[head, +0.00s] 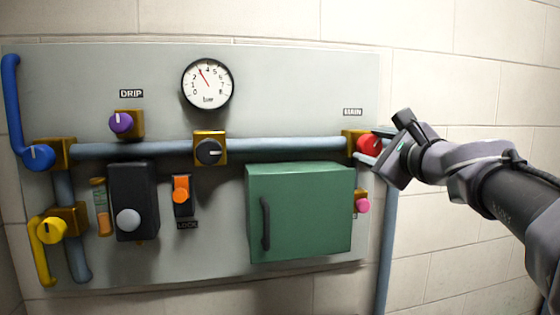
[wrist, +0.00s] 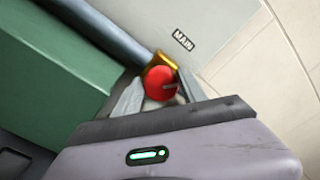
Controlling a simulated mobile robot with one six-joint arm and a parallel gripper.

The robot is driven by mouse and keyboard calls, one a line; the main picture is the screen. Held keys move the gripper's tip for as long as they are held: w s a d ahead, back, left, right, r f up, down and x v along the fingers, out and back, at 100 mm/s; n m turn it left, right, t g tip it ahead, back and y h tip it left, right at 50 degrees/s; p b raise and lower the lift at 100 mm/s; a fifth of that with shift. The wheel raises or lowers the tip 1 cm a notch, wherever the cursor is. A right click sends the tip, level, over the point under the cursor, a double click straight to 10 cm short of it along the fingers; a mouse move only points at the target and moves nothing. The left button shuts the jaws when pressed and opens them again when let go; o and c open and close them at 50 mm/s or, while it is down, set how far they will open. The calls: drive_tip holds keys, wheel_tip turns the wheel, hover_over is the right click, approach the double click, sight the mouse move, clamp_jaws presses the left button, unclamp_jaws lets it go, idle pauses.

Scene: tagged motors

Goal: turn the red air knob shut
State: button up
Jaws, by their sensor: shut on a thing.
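The red air knob (head: 368,145) sits on a brass valve block at the right end of the grey-blue pipe, below a small label that reads MAIN in the wrist view. My gripper (head: 372,146) reaches it from the right and is shut on the knob, one finger on each side.
A green box (head: 300,212) with a dark handle stands out from the panel below the pipe. A pink knob (head: 362,204) lies just under the red one. A gauge (head: 207,84), a black knob (head: 208,151) and an orange lock switch (head: 181,188) are further left. The wall at right is bare.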

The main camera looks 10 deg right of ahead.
drive_tip(key=n+b, duration=0.5)
drive_tip(key=shift+f, duration=0.2)
drive_tip(key=shift+a+r+n+b, duration=0.1)
drive_tip(key=shift+n+b, duration=0.65)
drive_tip(key=shift+n, duration=0.35)
drive_tip(key=shift+r+n, duration=0.15)
drive_tip(key=shift+n, duration=0.15)
drive_tip(key=o, duration=1.1)
drive_tip(key=shift+o, duration=1.2)
drive_tip(key=shift+w, duration=0.3)
drive_tip(key=shift+f, duration=0.2)
drive_tip(key=shift+s+f+b, duration=0.1)
drive_tip(key=shift+s+b, duration=0.1)
drive_tip(key=shift+b, duration=0.1)
